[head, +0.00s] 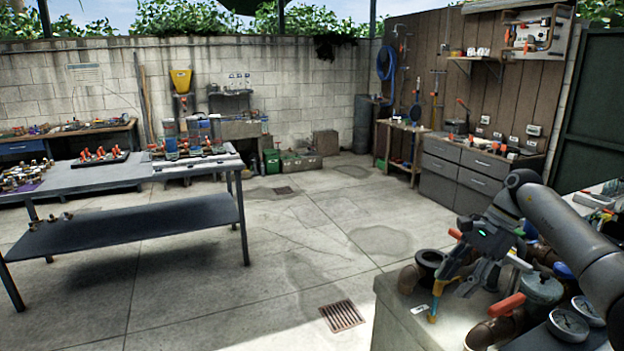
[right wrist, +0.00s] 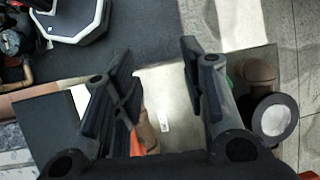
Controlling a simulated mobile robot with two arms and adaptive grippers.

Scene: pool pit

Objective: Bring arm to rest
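My right arm (head: 575,230) comes in from the right edge in the head view. My right gripper (head: 455,283) hangs above the pale corner of a cluttered work counter (head: 392,291). In the right wrist view, the two fingers of the right gripper (right wrist: 160,65) stand well apart, with nothing held between them. Beyond the gap lies the pale counter top with a small white tag (right wrist: 165,121). A slim blue and yellow piece (head: 437,301) shows by the fingertips in the head view; I cannot tell whether it touches them. My left gripper is not in view.
Around the right gripper stand a brown pipe with a dark flange (head: 429,259), a red-handled valve (head: 507,304) and pressure gauges (head: 568,325). A grey metal table (head: 110,181) with fittings stands at left. The concrete floor between is open, with a drain grate (head: 341,315).

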